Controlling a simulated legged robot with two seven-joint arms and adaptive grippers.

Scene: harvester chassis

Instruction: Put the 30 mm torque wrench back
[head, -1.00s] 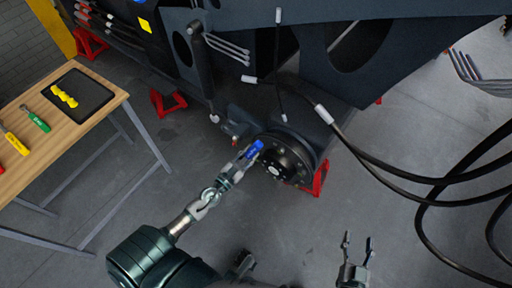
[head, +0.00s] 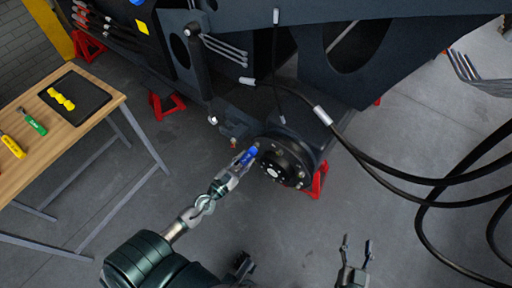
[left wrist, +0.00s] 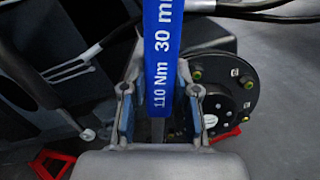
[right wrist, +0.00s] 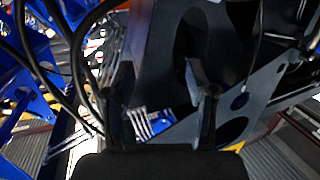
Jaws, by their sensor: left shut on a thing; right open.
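The blue 30 mm torque wrench (left wrist: 163,50), marked "110 Nm 30 m…", is held between the fingers of my left gripper (left wrist: 158,105). In the head view its blue part (head: 248,156) shows just left of the black wheel hub (head: 285,163); I cannot tell whether it touches the hub. My left gripper (head: 238,168) is shut on it. The far end of the wrench is out of the left wrist view. My right gripper (head: 357,248) is open and empty over the floor at the lower right. Its two fingers (right wrist: 160,105) stand apart in the right wrist view.
A wooden table (head: 100,108) at the left holds a black tray (head: 88,100) with a yellow item (head: 61,98), a green-handled tool (head: 36,126) and a yellow-handled tool (head: 12,146). Black hoses (head: 400,175) loop at the right. Red stands (head: 168,104) support the chassis.

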